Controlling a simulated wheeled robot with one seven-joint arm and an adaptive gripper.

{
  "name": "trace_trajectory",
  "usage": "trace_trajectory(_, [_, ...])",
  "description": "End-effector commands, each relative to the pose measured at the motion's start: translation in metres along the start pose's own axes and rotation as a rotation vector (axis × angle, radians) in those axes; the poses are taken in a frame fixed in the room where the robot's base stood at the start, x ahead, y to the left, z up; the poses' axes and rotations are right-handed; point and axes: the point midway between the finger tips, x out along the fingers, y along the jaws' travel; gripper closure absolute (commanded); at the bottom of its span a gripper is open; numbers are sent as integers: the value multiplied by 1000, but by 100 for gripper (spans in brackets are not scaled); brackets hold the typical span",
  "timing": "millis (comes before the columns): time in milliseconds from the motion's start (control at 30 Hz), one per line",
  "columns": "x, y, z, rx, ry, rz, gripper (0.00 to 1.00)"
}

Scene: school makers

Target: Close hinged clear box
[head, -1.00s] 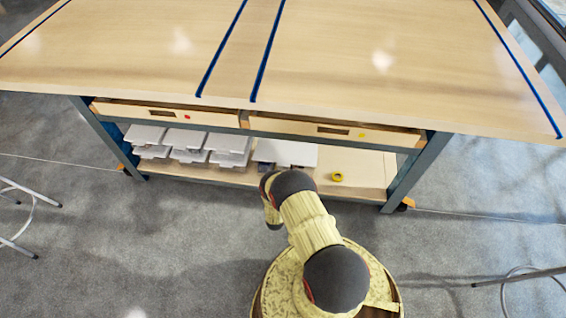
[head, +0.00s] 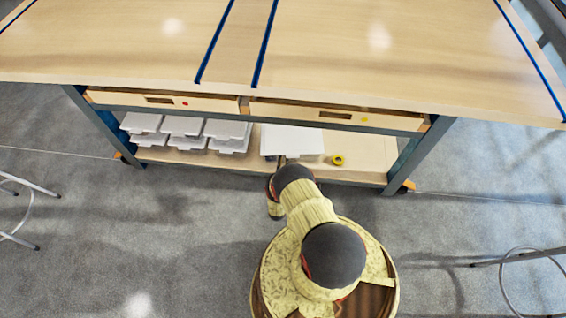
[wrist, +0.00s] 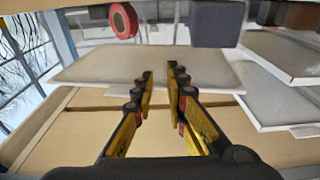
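A flat white panel (head: 300,140) lies on the lower shelf under the workbench, and it also shows in the wrist view (wrist: 100,68). It may be the lid of the hinged box, but I cannot make out clear walls or a hinge, or how far any lid is open. My gripper (wrist: 160,72) points at the near edge of the panel. Its two black and yellow fingers are apart, with nothing seen between them. In the head view my arm hides most of the gripper, which is in front of the shelf. I cannot tell whether the fingertips touch the panel.
Stacked white trays (head: 182,127) stand left of the panel. A yellow tape roll (head: 338,160) lies to its right. In the wrist view a red roll (wrist: 123,20) and dark block (wrist: 216,24) are behind the panel. The workbench top (head: 380,60) and drawers overhang the shelf.

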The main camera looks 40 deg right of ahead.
Motion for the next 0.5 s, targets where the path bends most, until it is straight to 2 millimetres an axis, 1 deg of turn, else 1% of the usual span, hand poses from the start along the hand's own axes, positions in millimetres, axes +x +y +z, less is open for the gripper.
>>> trace_trajectory(67, [0, 0, 0, 0, 1, 0, 79])
trace_trajectory(500, [1, -1, -1, 1, 3, 0, 54])
